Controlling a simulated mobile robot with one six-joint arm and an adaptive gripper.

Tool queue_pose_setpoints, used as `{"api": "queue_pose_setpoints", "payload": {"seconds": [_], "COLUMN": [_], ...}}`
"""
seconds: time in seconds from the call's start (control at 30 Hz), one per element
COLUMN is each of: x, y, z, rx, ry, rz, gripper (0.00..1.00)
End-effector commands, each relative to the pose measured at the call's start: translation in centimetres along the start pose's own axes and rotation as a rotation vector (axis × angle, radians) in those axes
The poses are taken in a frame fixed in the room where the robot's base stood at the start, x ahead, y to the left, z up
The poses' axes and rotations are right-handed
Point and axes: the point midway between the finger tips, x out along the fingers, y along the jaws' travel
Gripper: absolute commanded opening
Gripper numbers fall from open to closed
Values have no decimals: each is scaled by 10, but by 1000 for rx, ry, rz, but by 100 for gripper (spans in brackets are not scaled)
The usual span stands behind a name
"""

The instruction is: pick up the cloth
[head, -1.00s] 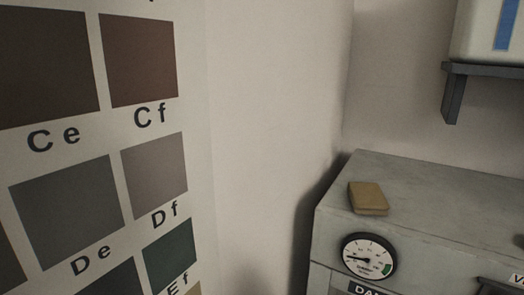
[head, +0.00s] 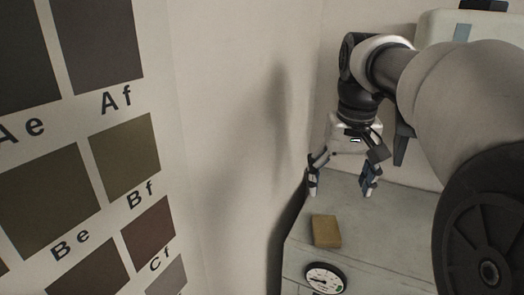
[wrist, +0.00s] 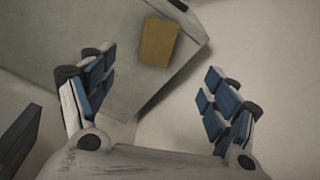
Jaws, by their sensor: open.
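The cloth (head: 326,231) is a small folded tan-yellow pad lying flat on the grey cabinet top (head: 385,215), near its left front edge. It also shows in the wrist view (wrist: 158,42), beyond and between my fingers. My gripper (head: 341,190) is open and empty, above the cabinet top and farther back than the cloth in the head view. Its blue-padded fingers (wrist: 157,95) are spread wide in the wrist view and do not touch the cloth.
A round gauge (head: 325,278) sits on the cabinet front below the cloth. A wall chart of colour swatches (head: 125,160) stands at left. A white box (head: 440,25) is mounted on the back wall, partly behind my arm. The cabinet top around the cloth is clear.

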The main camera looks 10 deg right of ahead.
Motion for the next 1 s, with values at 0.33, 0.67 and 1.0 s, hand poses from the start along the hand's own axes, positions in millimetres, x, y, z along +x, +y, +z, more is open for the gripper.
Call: {"api": "queue_pose_setpoints", "payload": {"seconds": [0.33, 0.67, 1.0], "x": [19, 89, 118], "y": [7, 6, 5], "z": [-15, -15, -15], "rx": [13, 12, 12], "ry": [-24, -22, -20], "rz": [1, 1, 1], "gripper": [80, 80, 80]}}
